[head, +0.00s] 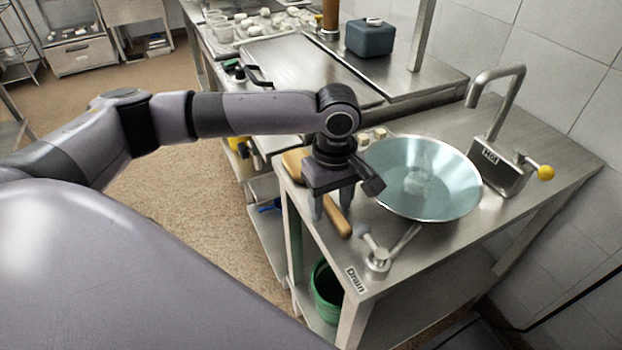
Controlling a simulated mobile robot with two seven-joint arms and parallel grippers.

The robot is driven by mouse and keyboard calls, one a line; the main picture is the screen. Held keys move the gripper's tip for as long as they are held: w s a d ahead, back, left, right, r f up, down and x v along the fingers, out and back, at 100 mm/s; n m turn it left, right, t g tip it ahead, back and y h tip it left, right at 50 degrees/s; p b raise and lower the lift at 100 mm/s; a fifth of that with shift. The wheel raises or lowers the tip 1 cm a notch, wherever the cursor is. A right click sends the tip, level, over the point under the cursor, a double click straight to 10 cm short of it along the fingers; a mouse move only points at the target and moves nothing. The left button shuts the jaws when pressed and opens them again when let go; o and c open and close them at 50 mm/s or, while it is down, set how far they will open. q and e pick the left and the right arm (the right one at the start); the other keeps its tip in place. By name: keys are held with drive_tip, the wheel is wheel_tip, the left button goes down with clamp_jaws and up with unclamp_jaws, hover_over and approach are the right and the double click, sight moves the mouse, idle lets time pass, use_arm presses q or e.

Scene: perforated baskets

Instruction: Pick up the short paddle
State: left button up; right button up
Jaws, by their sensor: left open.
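A wooden piece shows on the metal sink counter on both sides of my left gripper (331,206). Its rounded, handle-like end (337,217) lies in front of the fingers, and a broader tan part (295,163) shows behind them to the left. The gripper hides the middle, so I cannot tell whether both parts belong to one short paddle. My left gripper points down over the wood with its fingers apart. I cannot tell whether the fingers touch the wood. My right gripper is out of view.
A wide blue-grey basin (424,178) sits close to the right of the gripper. A drain lever (378,258) stands in front, and a tap (497,100) stands behind to the right. Small tan blocks (372,136) lie behind the gripper. A green bucket (325,291) stands below.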

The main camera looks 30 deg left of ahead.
use_arm(q)
clamp_jaws()
